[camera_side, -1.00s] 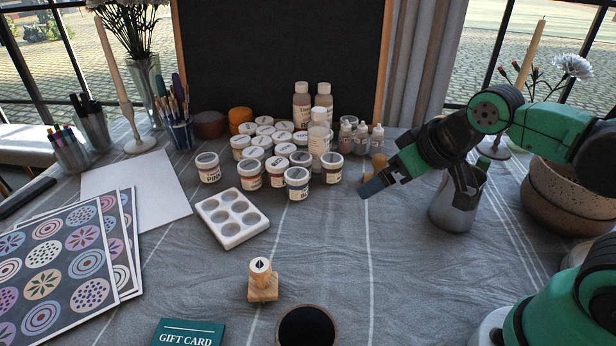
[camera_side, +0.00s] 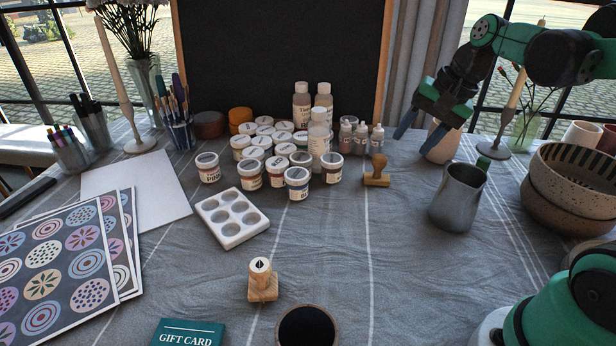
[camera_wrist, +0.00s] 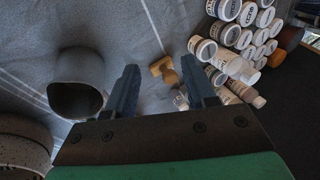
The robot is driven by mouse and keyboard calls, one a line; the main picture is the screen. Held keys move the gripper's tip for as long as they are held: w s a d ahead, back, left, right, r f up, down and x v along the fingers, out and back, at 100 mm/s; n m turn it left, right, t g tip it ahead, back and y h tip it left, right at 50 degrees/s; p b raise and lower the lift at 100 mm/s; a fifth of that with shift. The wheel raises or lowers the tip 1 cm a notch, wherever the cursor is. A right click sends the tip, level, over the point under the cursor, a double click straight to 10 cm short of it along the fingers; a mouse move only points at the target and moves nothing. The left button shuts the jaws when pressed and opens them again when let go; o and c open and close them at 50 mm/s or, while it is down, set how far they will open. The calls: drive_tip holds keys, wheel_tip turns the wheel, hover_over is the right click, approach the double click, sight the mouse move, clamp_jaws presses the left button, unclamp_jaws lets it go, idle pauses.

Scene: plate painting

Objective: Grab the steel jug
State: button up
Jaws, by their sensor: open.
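The steel jug (camera_side: 458,198) is a dark grey metal vessel standing upright on the cloth, right of centre in the side view. In the wrist view the jug (camera_wrist: 78,84) is at the left, its dark mouth turned towards the camera, outside the fingers. My gripper (camera_side: 420,128) is open and empty, raised behind and a little left of the jug in the side view. In the wrist view my gripper's two fingers (camera_wrist: 160,80) are spread apart, with cloth and a wooden stamp showing beyond the gap. The jug and gripper are apart.
Patterned bowls (camera_side: 575,180) are stacked right of the jug. A wooden stamp (camera_side: 377,172) and small dropper bottles (camera_side: 360,138) stand left of it, near many paint jars (camera_side: 297,183). A pale cup (camera_side: 440,143) is behind. The cloth (camera_side: 400,270) in front of the jug is clear.

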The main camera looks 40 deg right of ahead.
drive_tip(key=s+d+r+m+t+y, duration=0.1)
drive_tip(key=s+d+m+y, duration=0.15)
drive_tip(key=d+m, duration=0.6)
drive_tip(key=s+d+m+t+y, duration=0.1)
drive_tip(key=d+m+y, duration=0.2)
drive_tip(key=d+m, duration=0.55)
drive_tip(key=n, duration=0.1)
approach(444, 171)
drive_tip(key=x, duration=0.3)
drive_tip(key=shift+x, duration=2.8)
clamp_jaws()
